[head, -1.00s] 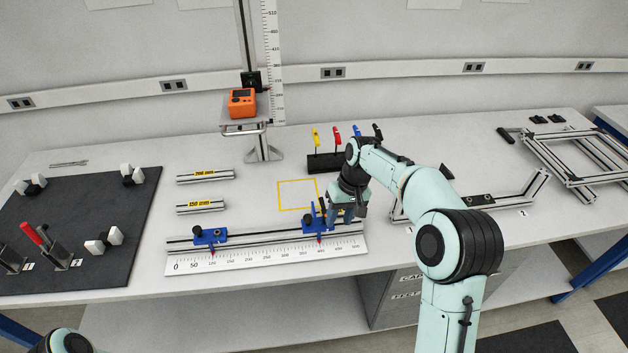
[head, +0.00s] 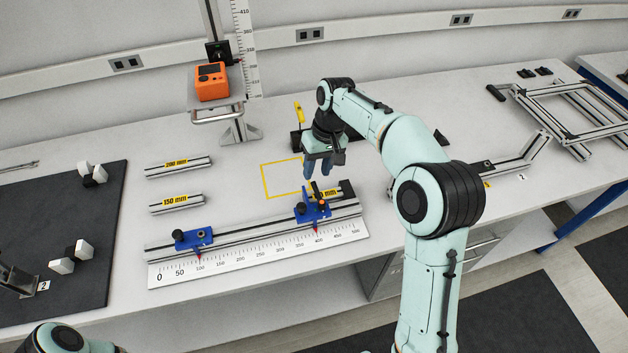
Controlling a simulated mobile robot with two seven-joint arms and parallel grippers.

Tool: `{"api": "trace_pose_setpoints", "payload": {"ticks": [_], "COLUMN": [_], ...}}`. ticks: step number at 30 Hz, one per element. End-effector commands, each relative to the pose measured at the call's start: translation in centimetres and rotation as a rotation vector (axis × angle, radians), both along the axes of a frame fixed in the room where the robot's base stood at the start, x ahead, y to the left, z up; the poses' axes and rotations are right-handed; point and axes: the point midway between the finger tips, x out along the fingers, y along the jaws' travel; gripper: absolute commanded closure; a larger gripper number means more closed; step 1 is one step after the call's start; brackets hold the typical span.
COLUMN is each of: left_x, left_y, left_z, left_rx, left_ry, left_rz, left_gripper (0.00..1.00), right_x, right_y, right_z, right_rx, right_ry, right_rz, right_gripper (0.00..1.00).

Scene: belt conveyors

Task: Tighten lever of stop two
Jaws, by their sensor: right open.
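Two blue stops sit on the silver rail (head: 255,239) behind a white ruler (head: 270,255). The left stop (head: 194,239) is near the 100 mark and has a black knob. The right stop (head: 313,210) is near the 400 mark, with a black knob and an upright dark lever (head: 315,189). I cannot read which stop is number two. My right gripper (head: 319,172) is open and empty, fingers down, above and just behind the right stop, apart from its lever. My left gripper is out of view.
A yellow-labelled piece (head: 328,194) lies by the right stop, partly hidden. Bars marked 200 mm (head: 178,166) and 150 mm (head: 176,203) lie to the left. A yellow square outline (head: 265,180) is empty. An orange device (head: 211,82) stands behind. A tool holder is mostly hidden by my arm.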

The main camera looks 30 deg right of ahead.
Motion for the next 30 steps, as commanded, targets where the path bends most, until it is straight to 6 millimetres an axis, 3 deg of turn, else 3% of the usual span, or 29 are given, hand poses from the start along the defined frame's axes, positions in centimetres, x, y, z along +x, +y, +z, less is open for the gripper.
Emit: {"api": "trace_pose_setpoints", "payload": {"ticks": [3,7,19,20,23,30], "left_x": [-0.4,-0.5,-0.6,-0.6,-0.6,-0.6], "left_y": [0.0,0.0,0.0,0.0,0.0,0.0], "left_z": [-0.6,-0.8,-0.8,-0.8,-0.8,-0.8], "left_rx": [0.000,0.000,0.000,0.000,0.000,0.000], "left_ry": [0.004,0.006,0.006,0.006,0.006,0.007], "left_rz": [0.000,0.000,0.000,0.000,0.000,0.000], "left_gripper": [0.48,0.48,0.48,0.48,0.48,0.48], "right_x": [-0.1,0.0,0.1,0.1,0.1,0.1], "right_y": [0.4,0.7,0.8,0.8,0.8,0.8], "right_z": [-2.2,-3.5,-4.1,-4.1,-4.1,-4.1], "right_rx": [0.000,0.000,0.000,0.000,0.000,0.000], "right_ry": [0.004,0.002,-0.001,-0.001,-0.001,-0.001], "right_rz": [0.000,-0.001,-0.001,-0.001,0.000,-0.004], "right_gripper": [0.59,0.59,0.59,0.66,0.99,1.00]}}
